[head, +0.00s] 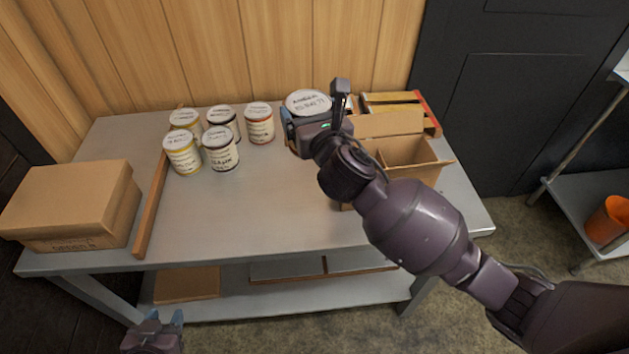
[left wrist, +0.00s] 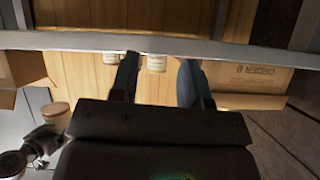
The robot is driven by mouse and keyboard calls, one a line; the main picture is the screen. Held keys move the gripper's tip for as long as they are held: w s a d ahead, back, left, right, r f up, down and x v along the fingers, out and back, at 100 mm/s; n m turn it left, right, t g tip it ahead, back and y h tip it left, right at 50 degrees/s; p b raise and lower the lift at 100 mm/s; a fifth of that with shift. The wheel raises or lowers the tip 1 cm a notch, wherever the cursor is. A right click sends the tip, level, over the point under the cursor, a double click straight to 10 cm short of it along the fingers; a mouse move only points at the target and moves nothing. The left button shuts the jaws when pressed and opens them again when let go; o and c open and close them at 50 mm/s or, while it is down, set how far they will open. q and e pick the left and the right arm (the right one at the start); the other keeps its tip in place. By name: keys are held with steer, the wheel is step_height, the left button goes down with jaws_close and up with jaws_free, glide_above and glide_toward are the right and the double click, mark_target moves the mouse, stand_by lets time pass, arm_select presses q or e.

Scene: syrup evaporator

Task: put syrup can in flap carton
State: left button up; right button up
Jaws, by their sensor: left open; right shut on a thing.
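A syrup can with a white lid (head: 308,102) is held in my right gripper (head: 312,118), in the head view just left of the flap carton and apart from its opening. My right gripper is shut on this can, and its hand hides part of the can's side. The open flap carton (head: 415,172) stands at the right of the table with flaps spread; my right forearm hides part of its front. My left gripper (head: 152,330) is open and empty, low in front of the table. Its fingers (left wrist: 158,85) also show in the left wrist view.
Several other cans (head: 221,148) stand at the back left of the grey table (head: 270,215). A wooden strip (head: 152,205) separates them from a closed cardboard box (head: 70,200). The table's middle is clear.

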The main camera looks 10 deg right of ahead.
steer(key=shift+f, duration=0.35)
step_height(320, 180, down, 19)
steer(key=b, duration=0.6)
steer(key=shift+b, duration=0.4)
steer(key=shift+f, duration=0.15)
arm_select(q)
step_height(320, 180, down, 7)
steer(key=s, duration=0.1)
steer(key=shift+d+f+g, duration=0.15)
steer(key=shift+g, duration=0.25)
steer(key=shift+f, duration=0.15)
arm_select(e)
steer(key=o, duration=1.2)
steer(key=shift+f, duration=0.1)
steer(key=shift+c, duration=0.2)
